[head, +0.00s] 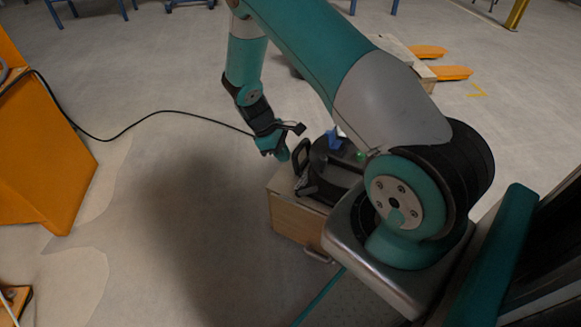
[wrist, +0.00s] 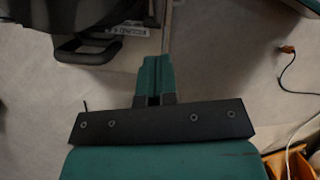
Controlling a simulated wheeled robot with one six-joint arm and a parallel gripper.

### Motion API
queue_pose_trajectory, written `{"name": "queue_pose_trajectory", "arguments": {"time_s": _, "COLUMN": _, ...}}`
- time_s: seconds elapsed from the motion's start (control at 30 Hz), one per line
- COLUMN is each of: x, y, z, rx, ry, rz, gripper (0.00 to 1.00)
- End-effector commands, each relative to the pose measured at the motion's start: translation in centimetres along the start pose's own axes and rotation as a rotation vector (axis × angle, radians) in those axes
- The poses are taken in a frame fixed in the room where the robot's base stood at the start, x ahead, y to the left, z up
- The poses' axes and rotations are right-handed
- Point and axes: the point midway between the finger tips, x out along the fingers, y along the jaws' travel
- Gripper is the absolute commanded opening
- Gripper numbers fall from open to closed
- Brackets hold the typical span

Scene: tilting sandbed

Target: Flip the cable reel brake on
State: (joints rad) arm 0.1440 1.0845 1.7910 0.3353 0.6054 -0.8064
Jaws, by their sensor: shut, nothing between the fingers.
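The cable reel (head: 325,168) is a black drum on a low wooden cabinet, partly hidden behind my arm in the head view. A black handle (head: 301,156) stands at its left side. Small blue and green parts show on its top, but I cannot tell which part is the brake. In the wrist view the dark reel (wrist: 60,18) is at the upper left, with its handle (wrist: 85,50) and a white label below it. My gripper (head: 281,154) is just left of the handle, apparently apart from it. Its teal fingers (wrist: 157,65) are shut and empty.
The wooden cabinet (head: 295,218) has a handle low on its front. A black cable (head: 160,112) runs from the orange cabinet (head: 45,150) towards the reel. Orange pallet forks (head: 450,73) lie at the back right.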

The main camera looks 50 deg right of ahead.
Motion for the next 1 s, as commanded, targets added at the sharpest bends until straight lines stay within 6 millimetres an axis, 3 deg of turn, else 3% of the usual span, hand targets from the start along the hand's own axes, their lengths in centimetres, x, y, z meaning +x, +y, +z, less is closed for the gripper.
{"name": "queue_pose_trajectory", "arguments": {"time_s": 0.3, "x": 7.0, "y": -0.1, "z": 0.0, "rx": 0.001, "ry": -0.002, "rz": -0.004, "gripper": 0.0}}
{"name": "queue_pose_trajectory", "arguments": {"time_s": 0.5, "x": 10.3, "y": -0.1, "z": 0.7, "rx": 0.001, "ry": -0.001, "rz": -0.004, "gripper": 0.0}}
{"name": "queue_pose_trajectory", "arguments": {"time_s": 0.7, "x": 11.8, "y": -0.1, "z": 1.5, "rx": 0.0, "ry": 0.001, "rz": -0.002, "gripper": 0.0}}
{"name": "queue_pose_trajectory", "arguments": {"time_s": 1.0, "x": 12.1, "y": -0.1, "z": 1.6, "rx": 0.001, "ry": 0.001, "rz": -0.001, "gripper": 0.0}}
